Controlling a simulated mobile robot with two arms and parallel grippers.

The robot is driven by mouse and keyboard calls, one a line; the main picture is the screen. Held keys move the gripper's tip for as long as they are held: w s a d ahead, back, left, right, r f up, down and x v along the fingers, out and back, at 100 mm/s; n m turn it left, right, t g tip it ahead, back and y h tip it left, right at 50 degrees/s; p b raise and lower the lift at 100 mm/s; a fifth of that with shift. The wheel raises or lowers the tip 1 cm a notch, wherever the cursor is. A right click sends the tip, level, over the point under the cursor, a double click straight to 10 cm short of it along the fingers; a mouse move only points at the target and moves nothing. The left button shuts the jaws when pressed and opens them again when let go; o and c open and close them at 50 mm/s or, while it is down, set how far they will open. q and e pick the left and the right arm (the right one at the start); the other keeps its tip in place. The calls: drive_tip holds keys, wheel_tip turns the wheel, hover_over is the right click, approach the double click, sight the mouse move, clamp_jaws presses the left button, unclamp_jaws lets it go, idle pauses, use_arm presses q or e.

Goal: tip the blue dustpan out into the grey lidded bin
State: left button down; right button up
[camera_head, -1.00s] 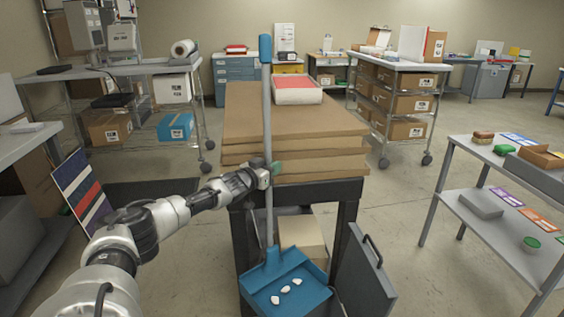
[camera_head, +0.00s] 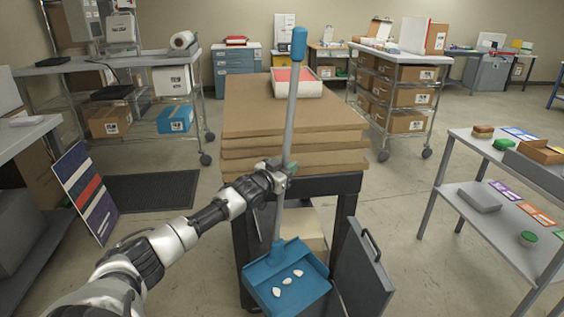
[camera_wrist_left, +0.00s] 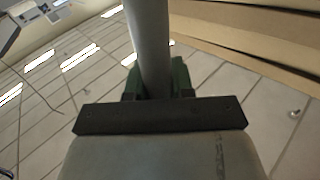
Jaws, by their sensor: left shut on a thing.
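The blue dustpan (camera_head: 262,275) hangs low at the bottom centre of the head view, with three small white pieces lying in its pan. Its long grey handle (camera_head: 289,105) rises to a blue grip and leans to the right. My left gripper (camera_head: 279,176) is shut on the handle partway up; the left wrist view shows the grey handle (camera_wrist_left: 148,45) between its dark green fingers (camera_wrist_left: 155,80). A dark grey panel with a black handle (camera_head: 362,270) stands tilted just right of the pan and looks like the bin's raised lid. The bin's body and opening are hidden. My right gripper is out of view.
A dark table with stacked brown boards (camera_head: 290,125) and a white and red box (camera_head: 298,84) stands right behind the dustpan. A grey shelf (camera_head: 490,215) is at the right. Open floor (camera_head: 405,190) lies between them.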

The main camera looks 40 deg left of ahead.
use_arm(q)
drive_tip(key=shift+d+r, duration=0.1)
drive_tip(key=shift+r, duration=0.05)
drive_tip(key=shift+d, duration=0.1)
drive_tip(key=shift+m, duration=0.7)
drive_tip(key=shift+s+d+f+p, duration=0.15)
drive_tip(key=shift+d+p, duration=0.25)
drive_tip(key=shift+d, duration=0.5)
drive_tip(key=shift+s+d+f+p, duration=0.1)
drive_tip(key=shift+s+d+p, duration=0.25)
drive_tip(key=shift+d, duration=0.55)
drive_tip(key=shift+s+d+f+p, duration=0.1)
drive_tip(key=shift+d+p, duration=0.4)
drive_tip(key=shift+d, duration=0.4)
